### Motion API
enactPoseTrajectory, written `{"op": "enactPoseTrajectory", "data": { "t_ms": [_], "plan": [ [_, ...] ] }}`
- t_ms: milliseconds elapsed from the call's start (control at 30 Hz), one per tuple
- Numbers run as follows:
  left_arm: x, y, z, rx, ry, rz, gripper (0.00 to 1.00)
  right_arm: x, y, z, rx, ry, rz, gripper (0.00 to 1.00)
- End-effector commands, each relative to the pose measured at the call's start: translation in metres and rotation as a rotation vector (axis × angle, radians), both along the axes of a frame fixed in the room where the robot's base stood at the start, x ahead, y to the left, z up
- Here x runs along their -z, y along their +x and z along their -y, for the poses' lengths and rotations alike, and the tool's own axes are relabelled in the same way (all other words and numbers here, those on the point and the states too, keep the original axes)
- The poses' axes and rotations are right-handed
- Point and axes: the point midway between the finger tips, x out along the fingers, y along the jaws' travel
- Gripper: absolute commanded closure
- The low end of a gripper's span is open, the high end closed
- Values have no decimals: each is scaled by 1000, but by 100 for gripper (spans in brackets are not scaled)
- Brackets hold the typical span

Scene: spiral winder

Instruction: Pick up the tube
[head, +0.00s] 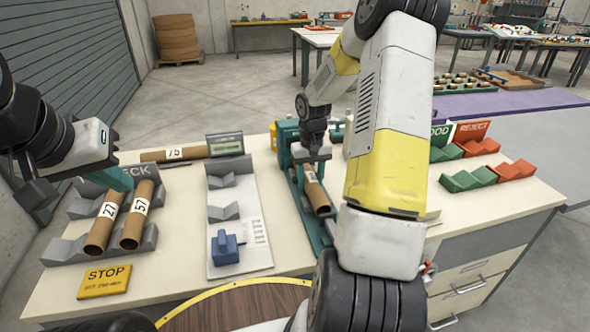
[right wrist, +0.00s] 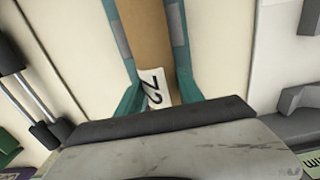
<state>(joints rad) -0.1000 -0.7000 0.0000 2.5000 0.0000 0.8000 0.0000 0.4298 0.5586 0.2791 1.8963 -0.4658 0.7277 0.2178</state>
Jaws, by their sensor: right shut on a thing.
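A brown cardboard tube (head: 318,196) with a white number label lies in the teal winder (head: 289,134) at the middle of the table. My right gripper (head: 316,168) is over this tube and shut on it. In the right wrist view the tube (right wrist: 148,38) runs between the teal fingers, and its label seems to read 72. My left gripper (head: 117,178) hangs over the grey CHECK rack (head: 60,249), close to two tubes, 27 (head: 103,222) and 57 (head: 137,216). Its finger gap is not clear. Another tube, 75 (head: 172,154), lies at the back.
A grey panel with cradles and a blue block (head: 228,247) stands between the rack and the winder. A yellow STOP sign (head: 106,280) is at the front left. Green (head: 468,180) and red (head: 515,170) cradles stand at the right.

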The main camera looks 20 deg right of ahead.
Motion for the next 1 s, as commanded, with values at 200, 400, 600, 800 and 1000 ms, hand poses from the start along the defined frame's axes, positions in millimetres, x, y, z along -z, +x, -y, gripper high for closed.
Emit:
{"op": "enactPoseTrajectory", "data": {
  "t_ms": [200,400,600,800,1000],
  "plan": [
    [0,0,0,0,0,0,100,-17,-3,0,1,-2,3,97],
    [0,0,0,0,0,0,100,-48,-3,0,1,-1,4,97],
    [0,0,0,0,0,0,100,-71,-15,-1,0,-2,-2,97],
    [0,0,0,0,0,0,100,-70,-62,-3,2,-1,-1,97],
    [0,0,0,0,0,0,100,-70,-123,-7,3,-1,0,97]
  ]
}}
